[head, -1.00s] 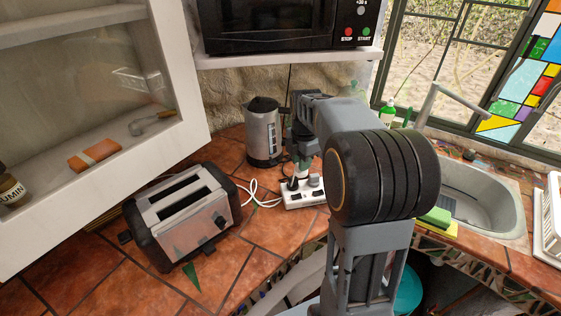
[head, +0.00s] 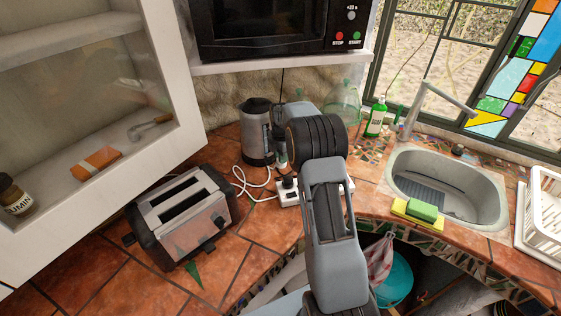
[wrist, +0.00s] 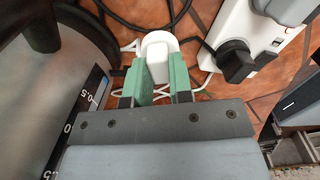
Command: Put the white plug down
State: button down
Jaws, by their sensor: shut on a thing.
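My gripper (wrist: 158,78) is shut on the white plug (wrist: 158,48), which sits between its two green fingers in the wrist view. The plug is out of the power strip (wrist: 226,62), which lies to its right. I cannot tell whether the plug touches the tiled counter. In the head view my arm hides the plug and most of the gripper, beside the kettle. The power strip (head: 287,196) shows partly there, with a black plug (wrist: 235,62) seated in it.
The metal kettle (head: 256,135) stands close on the left of the gripper; it fills the left of the wrist view (wrist: 40,110). A toaster (head: 185,220) stands front left. White and black cables lie around the plug. The sink (head: 470,190) is at right, a microwave (head: 270,25) above.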

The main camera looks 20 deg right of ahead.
jog(key=shift+w+f, duration=0.2)
jog(key=shift+f, duration=0.1)
jog(key=shift+f+p, duration=0.3)
jog(key=shift+f, duration=1.15)
jog(key=shift+f, duration=0.15)
jog(key=c, duration=1)
grip_release()
